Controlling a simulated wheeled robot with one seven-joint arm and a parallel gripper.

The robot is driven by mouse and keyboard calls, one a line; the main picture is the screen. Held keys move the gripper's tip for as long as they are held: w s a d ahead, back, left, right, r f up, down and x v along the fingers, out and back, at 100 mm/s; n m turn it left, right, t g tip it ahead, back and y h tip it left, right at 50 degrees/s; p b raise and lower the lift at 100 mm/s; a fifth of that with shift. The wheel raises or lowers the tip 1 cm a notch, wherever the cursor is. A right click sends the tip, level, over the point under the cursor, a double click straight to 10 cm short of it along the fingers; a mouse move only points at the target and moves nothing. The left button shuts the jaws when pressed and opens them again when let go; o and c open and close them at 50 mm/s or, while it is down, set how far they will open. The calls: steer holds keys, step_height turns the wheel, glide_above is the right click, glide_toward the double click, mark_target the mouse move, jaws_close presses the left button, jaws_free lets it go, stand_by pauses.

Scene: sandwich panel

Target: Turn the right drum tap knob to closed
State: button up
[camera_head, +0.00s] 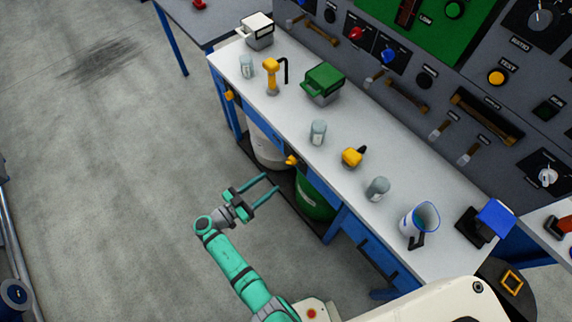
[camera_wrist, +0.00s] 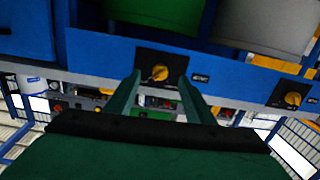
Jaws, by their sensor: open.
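The right drum tap knob (camera_head: 292,160) is yellow and sits on the blue front edge of the bench. In the wrist view this knob (camera_wrist: 158,72) is on a dark plate, with its grip tilted. My gripper (camera_head: 274,182) is open and points at the bench front, short of the knob. In the wrist view my gripper's two fingers (camera_wrist: 160,80) frame the knob, one on each side, with nothing held. A second yellow knob (camera_head: 229,95) sits farther along the edge, and it shows at the right in the wrist view (camera_wrist: 293,98).
Under the bench stand a green drum (camera_head: 313,203) and a white drum (camera_head: 266,152). The floor left of the bench is clear.

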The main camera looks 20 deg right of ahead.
mark_target(288, 164)
steer(key=shift+m+h, duration=0.4)
steer(key=x, duration=0.3)
steer(key=r+x, duration=0.1)
steer(key=x, duration=0.6)
steer(key=shift+w+d+r, duration=0.25)
steer(key=shift+w, duration=0.2)
steer(key=c, duration=1.1)
